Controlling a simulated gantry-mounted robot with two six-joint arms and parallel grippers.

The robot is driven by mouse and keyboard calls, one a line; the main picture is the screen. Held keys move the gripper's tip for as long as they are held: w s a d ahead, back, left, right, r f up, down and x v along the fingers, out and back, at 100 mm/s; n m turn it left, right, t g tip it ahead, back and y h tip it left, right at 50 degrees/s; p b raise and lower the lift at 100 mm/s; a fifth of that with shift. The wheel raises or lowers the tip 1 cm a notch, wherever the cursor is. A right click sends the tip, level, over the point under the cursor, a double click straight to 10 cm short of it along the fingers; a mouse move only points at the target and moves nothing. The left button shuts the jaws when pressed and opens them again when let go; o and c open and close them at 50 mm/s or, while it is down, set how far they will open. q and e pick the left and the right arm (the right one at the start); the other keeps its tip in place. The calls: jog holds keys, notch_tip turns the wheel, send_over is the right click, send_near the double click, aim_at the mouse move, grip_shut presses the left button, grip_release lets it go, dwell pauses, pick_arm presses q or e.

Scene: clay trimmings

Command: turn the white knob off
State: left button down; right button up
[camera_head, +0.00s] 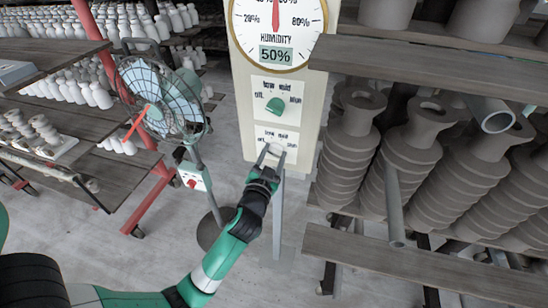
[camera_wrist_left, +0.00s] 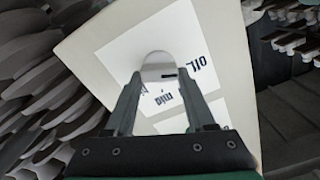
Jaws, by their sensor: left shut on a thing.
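The white knob (camera_head: 279,147) is on the lower label plate of the cream panel (camera_head: 313,112), partly hidden by my gripper. My left gripper (camera_head: 271,154) reaches up to it from below and is shut on it. In the left wrist view the rounded white knob (camera_wrist_left: 157,66) sits between the two fingertips of my left gripper (camera_wrist_left: 160,78). A small dark mark shows on the knob's right side, towards the lettering at right. The knob's exact setting is hard to read. My right gripper is not in view.
A green knob (camera_head: 275,105) sits above on the same panel, under a humidity dial (camera_head: 277,20) reading 50%. A fan (camera_head: 162,98) with a red-knobbed box (camera_head: 193,178) stands at left. Shelves of grey ribbed pieces (camera_head: 408,150) stand close at right.

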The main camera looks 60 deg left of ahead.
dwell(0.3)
pick_arm(q)
jog(key=shift+c, duration=1.2)
grip_release()
jog(key=shift+s+d, duration=0.1)
jog(key=v, duration=1.1)
jog(key=shift+s, duration=0.2)
jog(key=shift+d+r, duration=0.1)
jog(key=shift+d, duration=0.05)
